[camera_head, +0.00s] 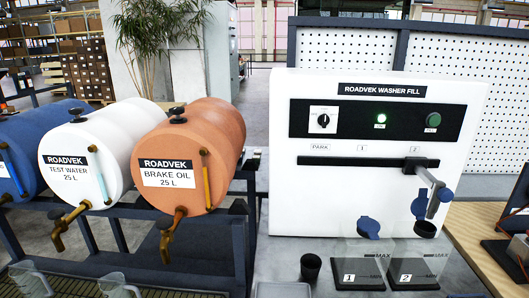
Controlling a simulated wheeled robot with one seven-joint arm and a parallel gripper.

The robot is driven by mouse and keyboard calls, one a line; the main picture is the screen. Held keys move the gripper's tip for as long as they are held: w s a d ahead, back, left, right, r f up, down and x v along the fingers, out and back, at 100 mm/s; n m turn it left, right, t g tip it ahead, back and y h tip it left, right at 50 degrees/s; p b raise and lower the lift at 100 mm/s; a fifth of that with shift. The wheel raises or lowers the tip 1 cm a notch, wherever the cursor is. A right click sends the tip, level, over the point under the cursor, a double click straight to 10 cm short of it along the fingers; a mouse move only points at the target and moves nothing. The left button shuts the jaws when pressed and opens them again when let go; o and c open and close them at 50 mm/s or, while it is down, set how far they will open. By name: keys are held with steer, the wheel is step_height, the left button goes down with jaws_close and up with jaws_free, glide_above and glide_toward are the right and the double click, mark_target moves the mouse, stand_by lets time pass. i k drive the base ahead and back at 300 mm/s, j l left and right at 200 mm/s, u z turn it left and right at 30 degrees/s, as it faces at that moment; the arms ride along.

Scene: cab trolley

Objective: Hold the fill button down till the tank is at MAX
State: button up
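A white washer fill station (290,190) labelled ROADVEK WASHER FILL stands at the right. On its black panel are a dark green round button (432,119), whose small label is hard to read, a lit green lamp (381,118) and a rotary knob (323,120). A grey nozzle arm (431,178) hangs from the rail (350,160) near mark 2, above an open filler neck (425,229). Two clear tanks with MAX marks show below, with black plates 1 (358,273) and 2 (412,273). I cannot make out any liquid level. My gripper is not in view.
A blue cap (368,227) sits on neck 1; another blue cap (419,206) stands raised beside neck 2. A black cup (311,266) stands left of the tanks. Orange (190,145) and white (90,140) drums with taps lie on a rack at the left.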

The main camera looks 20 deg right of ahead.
mark_target(434, 120)
steer(key=k+z, duration=0.1)
steer(key=z, duration=1.8)
